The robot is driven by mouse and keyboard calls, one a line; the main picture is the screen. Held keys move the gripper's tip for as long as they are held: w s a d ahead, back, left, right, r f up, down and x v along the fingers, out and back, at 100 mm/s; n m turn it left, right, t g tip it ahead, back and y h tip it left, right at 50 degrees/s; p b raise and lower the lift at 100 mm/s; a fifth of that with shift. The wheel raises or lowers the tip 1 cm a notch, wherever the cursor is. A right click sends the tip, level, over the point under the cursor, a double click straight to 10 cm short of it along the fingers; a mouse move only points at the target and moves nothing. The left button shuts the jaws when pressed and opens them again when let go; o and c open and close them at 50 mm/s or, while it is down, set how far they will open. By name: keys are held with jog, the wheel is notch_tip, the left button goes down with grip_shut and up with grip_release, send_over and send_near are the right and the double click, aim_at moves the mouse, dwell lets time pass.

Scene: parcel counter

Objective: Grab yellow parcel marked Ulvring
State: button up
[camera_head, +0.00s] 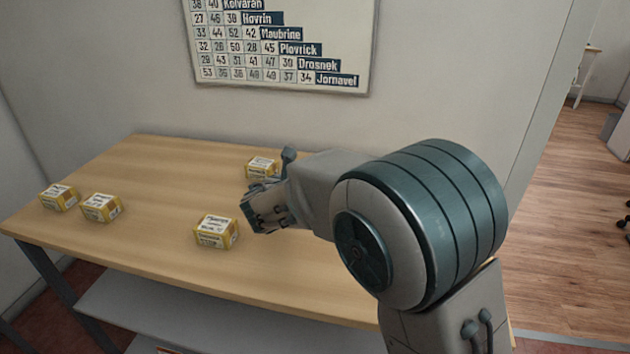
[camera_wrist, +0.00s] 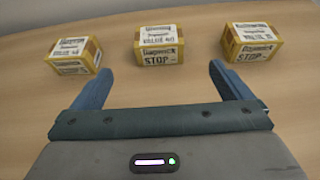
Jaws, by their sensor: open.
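Several small yellow parcels with white labels lie apart on the wooden counter. In the head view there are a far-left parcel (camera_head: 59,197), one beside it (camera_head: 101,207), a middle parcel (camera_head: 216,232) and a back parcel (camera_head: 261,167) partly hidden by my arm. My gripper (camera_head: 264,214) is just right of the middle parcel. In the wrist view my gripper (camera_wrist: 160,72) is open and empty, with a left parcel (camera_wrist: 74,56), a centre parcel (camera_wrist: 161,44) and a right parcel (camera_wrist: 252,43) beyond its fingers. I cannot read Ulvring on any label.
The wooden counter (camera_head: 150,165) has bare room between the parcels and along its back. A wall board (camera_head: 280,45) with numbers and place names hangs behind it. A grey shelf (camera_head: 170,315) is below, and open floor lies at the right.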

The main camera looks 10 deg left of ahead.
jog(key=x, duration=0.8)
jog(key=shift+d, duration=0.15)
jog(key=x, duration=0.2)
jog(key=p+x, duration=0.1)
jog(key=shift+w+a+r, duration=0.15)
jog(key=shift+w+a, duration=0.1)
jog(key=shift+w, duration=0.2)
jog(key=shift+w+f, duration=0.25)
jog(key=shift+w, duration=0.4)
jog(key=c, duration=1.1)
jog(key=shift+c, duration=0.2)
jog(key=shift+r, duration=0.15)
